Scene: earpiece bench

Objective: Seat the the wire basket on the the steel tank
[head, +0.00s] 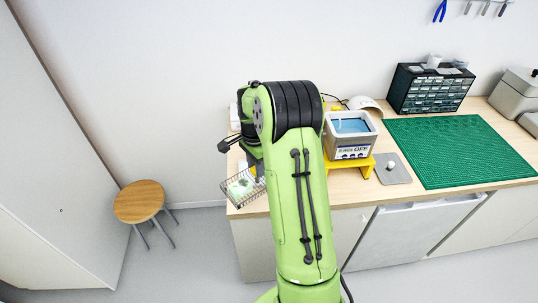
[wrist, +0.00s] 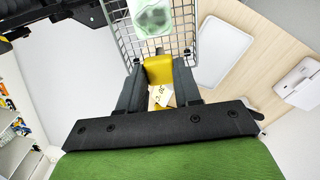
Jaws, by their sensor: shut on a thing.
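The wire basket (head: 238,190) hangs at the bench's left front corner in the head view, with pale green and white contents inside. In the wrist view its wire mesh (wrist: 126,38) is at the top, and its yellow grip (wrist: 158,70) is between my fingers. My gripper (wrist: 159,82) is shut on that grip; in the head view my arm mostly hides it. The steel tank (head: 341,145) stands to the right of my arm, open at the top with blue liquid inside. Its front panel reads OFF. The basket is apart from the tank, to its left.
The tank rests on a yellow stand (head: 366,166). A grey pad (head: 397,177) with a small white knob and a green mat (head: 460,150) lie to the right. A drawer cabinet (head: 430,90) stands behind. A stool (head: 139,201) is on the floor at left.

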